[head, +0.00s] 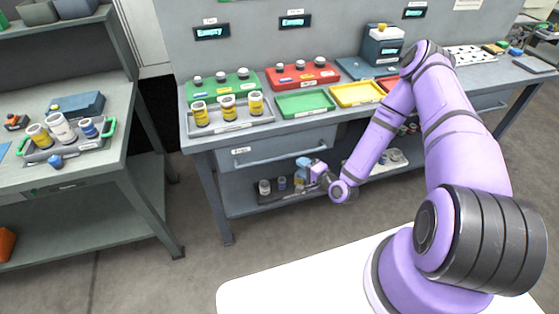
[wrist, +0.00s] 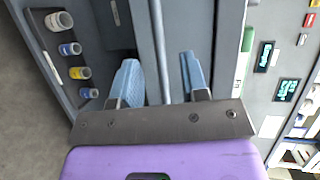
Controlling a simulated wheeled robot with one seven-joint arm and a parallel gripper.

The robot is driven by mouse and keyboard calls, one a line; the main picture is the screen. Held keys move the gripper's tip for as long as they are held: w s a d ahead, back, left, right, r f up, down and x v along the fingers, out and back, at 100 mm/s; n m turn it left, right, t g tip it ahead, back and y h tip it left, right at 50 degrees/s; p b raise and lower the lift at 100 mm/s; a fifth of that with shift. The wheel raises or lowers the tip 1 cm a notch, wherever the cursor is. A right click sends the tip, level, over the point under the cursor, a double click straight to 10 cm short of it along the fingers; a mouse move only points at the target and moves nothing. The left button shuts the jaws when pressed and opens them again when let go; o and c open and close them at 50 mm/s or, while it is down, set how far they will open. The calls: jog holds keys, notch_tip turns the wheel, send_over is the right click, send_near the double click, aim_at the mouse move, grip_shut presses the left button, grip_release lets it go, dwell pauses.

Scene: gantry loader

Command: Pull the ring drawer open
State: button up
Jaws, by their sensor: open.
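The drawer (head: 285,148) with a long bar handle (head: 268,157) is under the left part of the middle bench. Its front looks about flush with the bench, and its small label is too small to read. My gripper (head: 302,170) is in front of the drawer's lower right part, near the handle. In the wrist view my gripper (wrist: 160,80) is open, with blue fingers apart. The handle bar (wrist: 160,45) runs lengthwise between the fingers, touching neither that I can see. I cannot tell how deep it sits between them.
Several small jars (wrist: 70,48) stand in a dark tray on the shelf below the drawer. A grey tray (head: 225,125) with yellow-banded jars, and green, red and yellow trays, lie on the bench top. A side bench (head: 60,172) stands left. Floor before the drawer is clear.

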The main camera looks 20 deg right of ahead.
aim_at(283, 158)
jog(key=shift+m+t, duration=0.3)
jog(key=shift+m, duration=0.1)
jog(key=x, duration=1)
jog(key=shift+a+f, duration=0.4)
jog(key=shift+f, duration=0.05)
jog(key=shift+c, duration=0.5)
grip_shut()
